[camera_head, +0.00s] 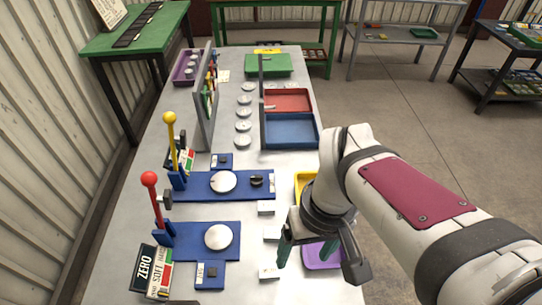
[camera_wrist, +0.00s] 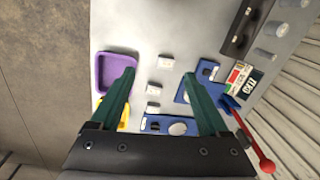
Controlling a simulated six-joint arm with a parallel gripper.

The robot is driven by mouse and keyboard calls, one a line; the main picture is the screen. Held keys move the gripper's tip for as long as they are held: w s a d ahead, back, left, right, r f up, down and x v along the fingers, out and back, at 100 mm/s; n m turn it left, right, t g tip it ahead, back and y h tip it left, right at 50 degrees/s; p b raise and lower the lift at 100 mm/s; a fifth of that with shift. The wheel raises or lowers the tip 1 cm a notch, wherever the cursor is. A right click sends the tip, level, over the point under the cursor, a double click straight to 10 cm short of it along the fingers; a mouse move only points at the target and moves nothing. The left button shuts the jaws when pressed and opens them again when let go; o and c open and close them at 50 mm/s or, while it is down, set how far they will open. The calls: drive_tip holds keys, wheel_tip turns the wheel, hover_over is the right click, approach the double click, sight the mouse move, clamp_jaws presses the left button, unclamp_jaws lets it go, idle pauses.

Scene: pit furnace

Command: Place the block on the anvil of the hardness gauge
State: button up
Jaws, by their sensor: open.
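Two blue gauge bases stand on the pale bench, the near one (camera_head: 185,240) with a red-knobbed lever (camera_head: 150,180) and the far one (camera_head: 205,187) with a yellow-knobbed lever (camera_head: 169,118). Each carries a pale round disc, the near disc (camera_head: 218,236) and the far disc (camera_head: 222,181). Three small pale blocks stand in a row right of the gauges: near (camera_head: 268,272), middle (camera_head: 271,234) and far (camera_head: 265,208). I cannot tell which one the task means. My gripper (camera_head: 305,248) is open and empty above them; the wrist view shows a pale block (camera_wrist: 166,62) between its green fingers.
A purple tray (camera_head: 322,256) lies right of the blocks, a yellow tray (camera_head: 303,182) beyond it. Blue (camera_head: 290,131), red (camera_head: 288,100) and green (camera_head: 268,65) trays stand farther back. Label cards (camera_head: 158,268) and a small blue pad (camera_head: 210,275) flank the near gauge.

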drive_tip(key=w+a+f+n, duration=0.1)
drive_tip(key=w+f+n, duration=0.1)
drive_tip(key=w+n, duration=0.45)
drive_tip(key=n+h, duration=0.1)
drive_tip(key=n, duration=0.8)
hover_over(273, 232)
wheel_tip(273, 232, down, 5)
wheel_tip(273, 232, down, 15)
drive_tip(key=shift+f, duration=0.1)
clamp_jaws()
